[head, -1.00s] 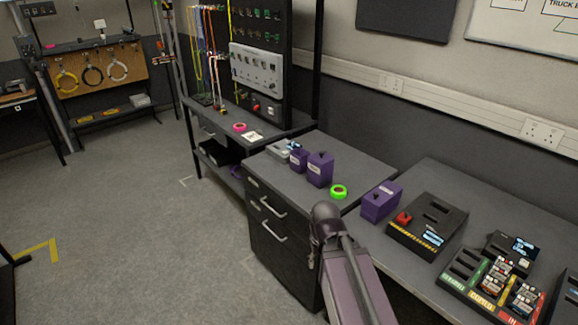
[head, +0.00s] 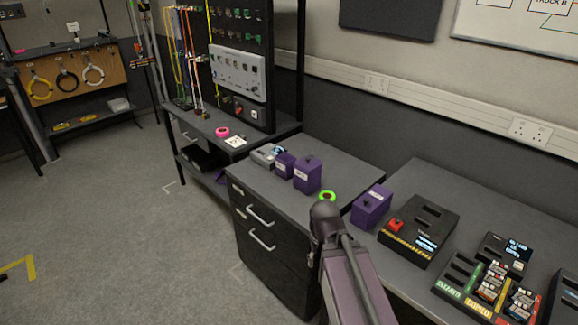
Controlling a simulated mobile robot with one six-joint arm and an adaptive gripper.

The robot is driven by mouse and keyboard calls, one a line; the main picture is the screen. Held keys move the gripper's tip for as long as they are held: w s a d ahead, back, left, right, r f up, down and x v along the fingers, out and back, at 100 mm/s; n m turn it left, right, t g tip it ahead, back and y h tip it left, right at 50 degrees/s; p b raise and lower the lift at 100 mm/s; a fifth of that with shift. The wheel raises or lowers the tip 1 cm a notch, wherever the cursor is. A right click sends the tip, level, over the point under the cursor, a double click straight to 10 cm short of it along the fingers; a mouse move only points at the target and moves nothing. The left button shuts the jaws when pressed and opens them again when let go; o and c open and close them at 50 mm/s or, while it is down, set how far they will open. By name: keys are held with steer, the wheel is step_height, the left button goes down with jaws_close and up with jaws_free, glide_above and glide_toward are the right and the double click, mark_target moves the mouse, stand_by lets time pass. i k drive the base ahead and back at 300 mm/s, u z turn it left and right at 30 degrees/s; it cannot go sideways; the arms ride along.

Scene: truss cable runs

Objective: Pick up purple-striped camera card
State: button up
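Several small camera cards (head: 493,282) stand in a black card tray (head: 455,285) at the lower right, with green, yellow and red labelled sections. The cards show white, red and dark faces. Their stripes are too small for me to tell which one is purple. A part of my arm rises at the bottom centre, left of the tray and in front of the desk. My gripper's fingers do not show.
A black device with a red button (head: 418,232) and a small screen unit (head: 504,254) stand near the tray. Purple boxes (head: 371,207) and a green tape ring (head: 327,196) sit to the left. A drawer cabinet (head: 262,235) stands left of my arm; open floor lies further left.

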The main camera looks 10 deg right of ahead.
mark_target(497, 269)
steer(key=i, duration=0.75)
steer(key=u, duration=0.9)
steer(key=k, duration=0.1)
steer(key=z, duration=3.25)
